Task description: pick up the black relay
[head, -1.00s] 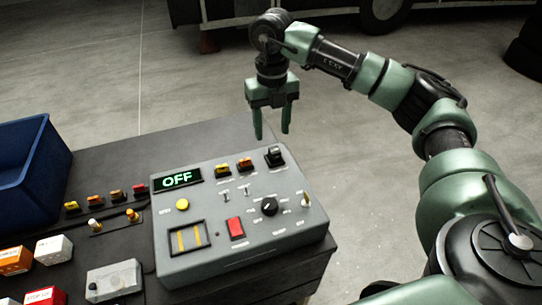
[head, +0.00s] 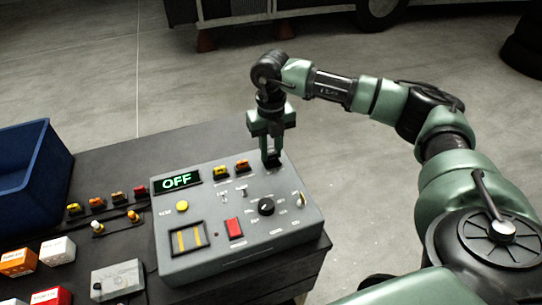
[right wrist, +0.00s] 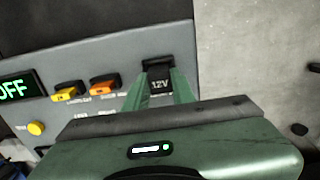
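The black relay (right wrist: 159,80), marked 12V, sits upright at the far right corner of the grey control panel (head: 200,263). In the head view the relay (head: 272,160) is mostly hidden by my right gripper (head: 272,155). My right gripper points down over it. In the right wrist view the gripper's two green fingers (right wrist: 159,85) lie against either side of the relay, with no clear gap. The relay still stands at the panel. My left gripper is in neither view.
Yellow and orange relays (head: 221,172) stand left of the black one. The panel carries an OFF display (head: 177,181), a red switch (head: 234,228) and a black knob (head: 266,207). A blue bin (head: 40,185) and several small boxes are at left.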

